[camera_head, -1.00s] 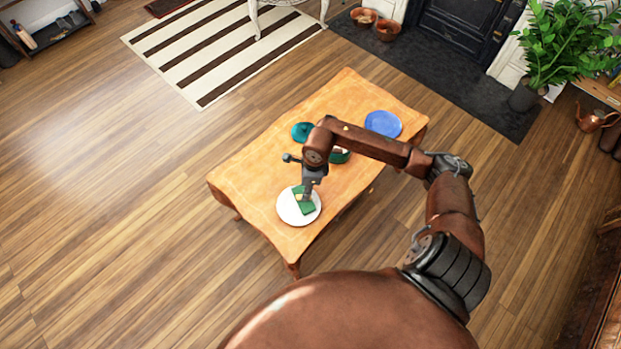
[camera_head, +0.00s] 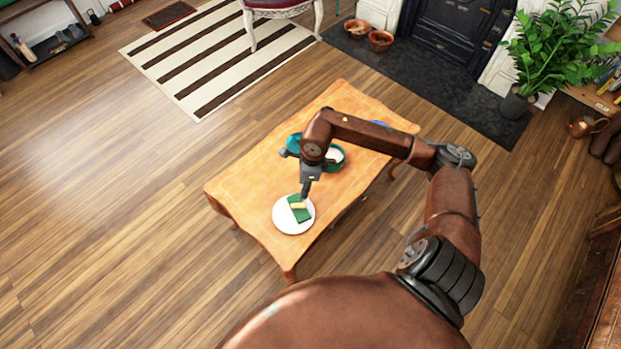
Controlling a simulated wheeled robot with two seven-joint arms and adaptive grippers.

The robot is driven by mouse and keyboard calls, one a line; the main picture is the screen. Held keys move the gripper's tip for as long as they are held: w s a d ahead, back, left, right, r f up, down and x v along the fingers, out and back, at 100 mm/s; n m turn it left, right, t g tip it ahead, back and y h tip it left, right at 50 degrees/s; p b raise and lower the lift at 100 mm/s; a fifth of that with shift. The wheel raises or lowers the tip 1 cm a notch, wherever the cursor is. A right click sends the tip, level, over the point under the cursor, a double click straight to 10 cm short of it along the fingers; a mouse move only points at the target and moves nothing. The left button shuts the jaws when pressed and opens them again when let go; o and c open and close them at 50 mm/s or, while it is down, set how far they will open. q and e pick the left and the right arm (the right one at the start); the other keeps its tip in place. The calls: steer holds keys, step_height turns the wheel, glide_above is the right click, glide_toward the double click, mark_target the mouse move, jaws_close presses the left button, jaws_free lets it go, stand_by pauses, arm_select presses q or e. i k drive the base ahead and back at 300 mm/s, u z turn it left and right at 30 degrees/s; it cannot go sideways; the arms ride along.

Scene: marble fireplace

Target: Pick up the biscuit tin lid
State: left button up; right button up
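A round teal piece (camera_head: 293,141), possibly the biscuit tin lid, lies on the wooden table, partly hidden behind my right arm. Beside it is an open round green container (camera_head: 338,164) with something pale inside, probably the tin, also partly covered by the arm. A white plate (camera_head: 284,224) near the table's close end holds a flat green item (camera_head: 303,215) and a small yellow piece (camera_head: 298,205). My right gripper (camera_head: 306,196) points down at the plate's far edge; its fingers are too small to read. My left gripper is not in view.
The wooden table (camera_head: 245,190) has bare room on its left side. A blue plate (camera_head: 379,124) at its far right is mostly hidden by my arm. A striped rug (camera_head: 215,60), terracotta bowls (camera_head: 381,41) and a potted plant (camera_head: 555,50) stand beyond.

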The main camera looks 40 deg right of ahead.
mark_target(292, 142)
steer(key=z, duration=1.45)
